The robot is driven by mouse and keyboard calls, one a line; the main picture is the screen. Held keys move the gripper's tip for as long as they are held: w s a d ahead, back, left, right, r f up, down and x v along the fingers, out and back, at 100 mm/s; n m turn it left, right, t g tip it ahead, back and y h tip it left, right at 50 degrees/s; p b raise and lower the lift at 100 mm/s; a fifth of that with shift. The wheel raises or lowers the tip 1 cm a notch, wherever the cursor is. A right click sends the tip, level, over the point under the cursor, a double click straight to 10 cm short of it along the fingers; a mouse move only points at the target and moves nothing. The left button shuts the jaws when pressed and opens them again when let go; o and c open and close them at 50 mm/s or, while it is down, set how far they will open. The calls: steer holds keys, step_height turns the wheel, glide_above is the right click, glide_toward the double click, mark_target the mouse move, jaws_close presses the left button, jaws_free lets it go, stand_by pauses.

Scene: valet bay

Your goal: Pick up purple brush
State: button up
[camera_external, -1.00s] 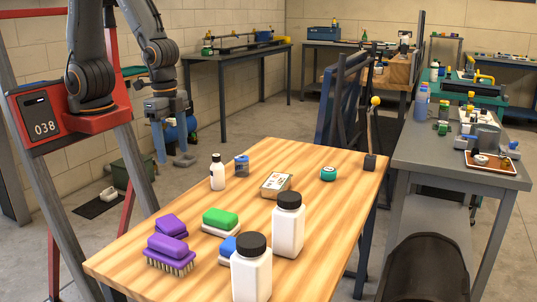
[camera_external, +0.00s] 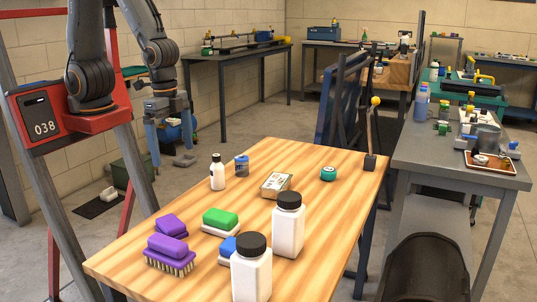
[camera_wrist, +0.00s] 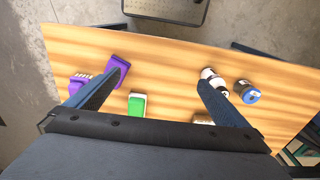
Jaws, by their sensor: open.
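A purple brush (camera_external: 168,248) with pale bristles pointing down lies at the front left of the wooden table. A second purple piece (camera_external: 172,226) sits just behind it; no bristles show on it. In the wrist view a purple piece with bristles (camera_wrist: 77,86) is at the left, and another purple piece (camera_wrist: 121,66) is partly hidden by my left finger. My gripper (camera_external: 171,150) is open and empty, beyond the table's left edge in the external view and well above the table top. In the wrist view my gripper (camera_wrist: 158,85) has its fingers wide apart over the table.
Near the brush are a green-and-white block (camera_external: 220,220), a blue block (camera_external: 228,246) and two white bottles with black lids (camera_external: 288,228) (camera_external: 251,275).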

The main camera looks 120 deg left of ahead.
steer(key=w+d+f+m, duration=0.2)
steer(key=w+d+m, duration=0.8)
steer(key=d, duration=0.1)
steer(key=m, duration=0.7)
glide_above(167, 240)
step_height(167, 240, down, 3)
steer(key=shift+w+a+f+g, duration=0.1)
steer(key=shift+a+g, duration=0.05)
steer(key=shift+g, duration=0.15)
steer(key=shift+d+f+m, duration=0.1)
steer(key=shift+d+m, duration=0.2)
steer(key=shift+m, duration=0.2)
steer(key=shift+f, duration=0.3)
steer(key=shift+a+f+p, duration=0.1)
steer(key=shift+f+p, duration=0.9)
steer(key=shift+f, duration=2.55)
steer(key=c, duration=0.9)
